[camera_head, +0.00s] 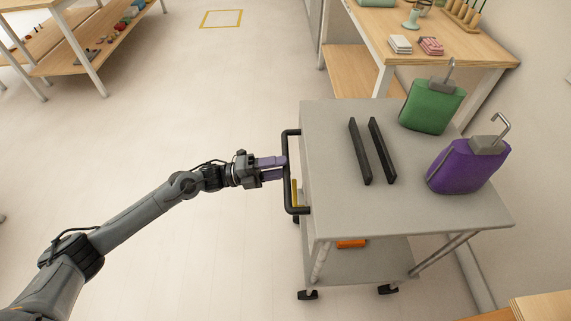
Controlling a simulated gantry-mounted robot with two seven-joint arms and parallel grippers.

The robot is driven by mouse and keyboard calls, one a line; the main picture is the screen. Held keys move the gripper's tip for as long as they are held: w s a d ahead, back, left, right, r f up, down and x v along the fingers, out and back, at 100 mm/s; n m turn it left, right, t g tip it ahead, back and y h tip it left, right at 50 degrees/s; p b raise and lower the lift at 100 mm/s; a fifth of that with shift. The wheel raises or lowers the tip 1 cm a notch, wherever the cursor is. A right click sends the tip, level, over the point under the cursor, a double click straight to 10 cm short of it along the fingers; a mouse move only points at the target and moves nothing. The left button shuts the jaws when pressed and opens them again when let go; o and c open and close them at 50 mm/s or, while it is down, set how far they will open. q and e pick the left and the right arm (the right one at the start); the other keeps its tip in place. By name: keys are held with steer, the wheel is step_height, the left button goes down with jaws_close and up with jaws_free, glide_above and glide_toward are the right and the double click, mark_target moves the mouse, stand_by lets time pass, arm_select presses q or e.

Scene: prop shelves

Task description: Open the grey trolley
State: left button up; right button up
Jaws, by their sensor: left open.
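The grey trolley (325,140) stands right of centre, with a flat top, a lower shelf and black castors. A black bar handle (288,198) sticks out from its left side. My left gripper (282,167) is open, with its purple fingers pointing right at the middle of the handle. The fingertips are at or very close to the bar; I cannot tell whether they touch it. My right gripper is out of view.
On the trolley top are two black bars (359,151), a green container (432,106) and a purple container (466,169). An orange item (351,243) lies on the lower shelf. A wooden table (440,45) stands behind. The floor left of the trolley is clear.

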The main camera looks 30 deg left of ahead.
arm_select(q)
steer(key=p+v, duration=0.2)
steer(key=v, duration=0.6)
steer(key=shift+s+a, duration=0.2)
steer(key=shift+a, duration=0.1)
